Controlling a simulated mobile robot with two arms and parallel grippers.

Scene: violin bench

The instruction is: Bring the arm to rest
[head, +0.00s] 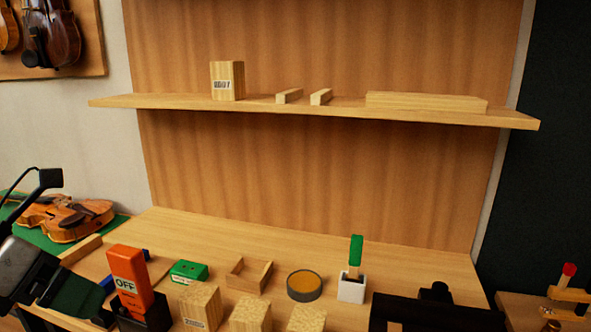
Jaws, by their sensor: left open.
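My left arm comes in at the lower left edge. Its dark left gripper (75,298) is over the left front part of the bench, left of the orange block marked OFF (129,272). The gripper is open and I see nothing held in it. Its lower part runs close to the bottom edge of the view, so its exact gap to the bench is hard to tell. I cannot make out a right gripper.
A violin (62,217) lies on green at the left, near a black lamp-like head (50,178). Wooden blocks (252,315), a small tray (248,275), a round tin (304,285) and a white holder (351,289) crowd the bench front. The bench back is clear beneath the shelf (320,112).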

